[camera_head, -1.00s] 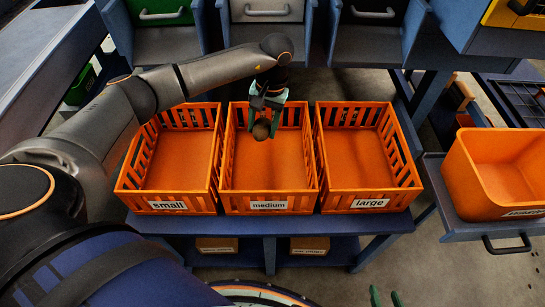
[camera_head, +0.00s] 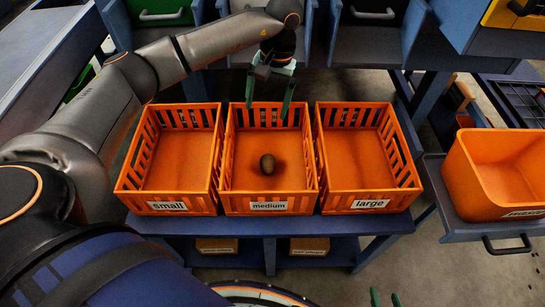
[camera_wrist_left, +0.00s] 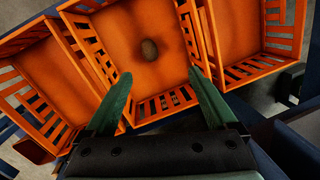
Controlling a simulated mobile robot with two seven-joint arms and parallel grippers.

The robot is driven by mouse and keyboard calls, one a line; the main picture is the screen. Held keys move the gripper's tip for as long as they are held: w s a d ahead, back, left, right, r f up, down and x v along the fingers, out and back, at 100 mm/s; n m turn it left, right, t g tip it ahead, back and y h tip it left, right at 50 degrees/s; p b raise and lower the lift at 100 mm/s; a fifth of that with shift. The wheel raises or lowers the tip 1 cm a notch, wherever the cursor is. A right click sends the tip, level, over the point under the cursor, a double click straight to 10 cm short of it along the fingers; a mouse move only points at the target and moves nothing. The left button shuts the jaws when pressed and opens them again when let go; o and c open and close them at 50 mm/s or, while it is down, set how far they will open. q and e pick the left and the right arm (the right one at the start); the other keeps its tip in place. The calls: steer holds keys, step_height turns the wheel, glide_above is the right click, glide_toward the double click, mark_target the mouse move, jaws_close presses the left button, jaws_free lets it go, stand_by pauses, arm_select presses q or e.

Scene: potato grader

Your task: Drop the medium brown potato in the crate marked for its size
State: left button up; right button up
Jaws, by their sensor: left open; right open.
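The brown potato (camera_head: 267,164) lies on the floor of the orange crate labelled medium (camera_head: 268,207), near its middle. It also shows in the left wrist view (camera_wrist_left: 149,49). My left gripper (camera_head: 268,110) is open and empty above the back part of that crate, apart from the potato. Its green fingers are spread in the left wrist view (camera_wrist_left: 160,78). Only the green fingertips of my right gripper (camera_head: 386,298) show at the bottom edge of the head view. They are apart, with nothing seen between them.
The crate labelled small (camera_head: 168,207) stands to the left and the crate labelled large (camera_head: 371,204) to the right, both empty. Another orange bin (camera_head: 492,208) stands at the far right. Grey drawers or trays line the back, close behind the crates.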

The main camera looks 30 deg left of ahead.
arm_select(q)
steer(key=r, duration=0.5)
steer(key=shift+w+d, duration=0.3)
